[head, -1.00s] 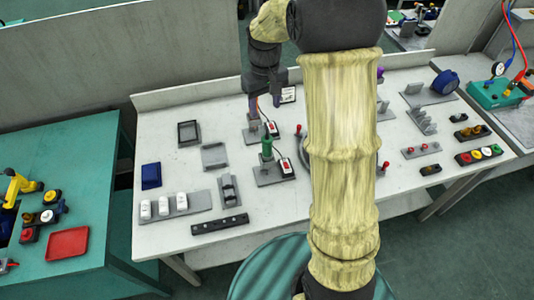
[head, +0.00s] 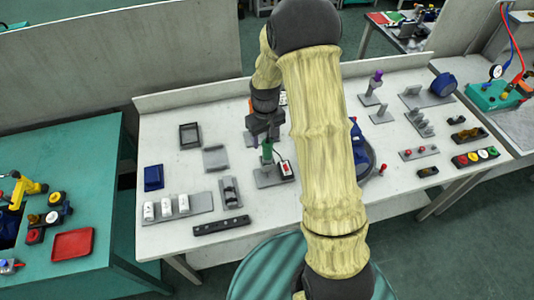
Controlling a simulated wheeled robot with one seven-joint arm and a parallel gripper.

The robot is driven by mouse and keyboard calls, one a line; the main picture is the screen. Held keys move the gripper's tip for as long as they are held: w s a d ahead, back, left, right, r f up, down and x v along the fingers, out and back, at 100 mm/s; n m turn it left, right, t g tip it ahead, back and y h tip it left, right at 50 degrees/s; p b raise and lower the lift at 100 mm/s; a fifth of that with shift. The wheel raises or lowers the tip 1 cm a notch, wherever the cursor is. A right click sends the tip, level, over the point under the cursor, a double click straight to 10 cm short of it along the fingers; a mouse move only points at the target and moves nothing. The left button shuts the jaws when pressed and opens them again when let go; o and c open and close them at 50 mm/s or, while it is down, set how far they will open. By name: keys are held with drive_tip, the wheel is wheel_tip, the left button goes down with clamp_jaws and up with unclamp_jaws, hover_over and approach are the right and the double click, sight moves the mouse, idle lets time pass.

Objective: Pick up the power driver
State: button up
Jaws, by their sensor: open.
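An upright green-topped tool (head: 267,152), which looks like the power driver, stands in a grey holder (head: 267,178) near the middle of the white bench in the head view. A small white box with a red part (head: 286,169) sits beside it on the right. My gripper (head: 261,137) is open and points down at the tool's top. Its fingers hide part of the upper end. I cannot tell whether they touch it. A second holder just behind is mostly hidden by my gripper.
My arm crosses the middle of the bench and partly hides a blue round object (head: 359,150). To the left stand a grey fixture (head: 229,191), a tray with white pieces (head: 178,207) and a black bar (head: 221,226). A red tray (head: 73,244) lies on the teal table (head: 90,165).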

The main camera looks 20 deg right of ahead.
sight(267, 148)
drive_tip(key=shift+f, duration=0.1)
drive_tip(key=shift+s+d+f, duration=0.1)
drive_tip(key=shift+f, duration=0.1)
drive_tip(key=shift+s+d+f+p, duration=0.15)
drive_tip(key=shift+f+p, duration=1.05)
drive_tip(key=shift+f, duration=1.15)
drive_tip(key=c, duration=1.1)
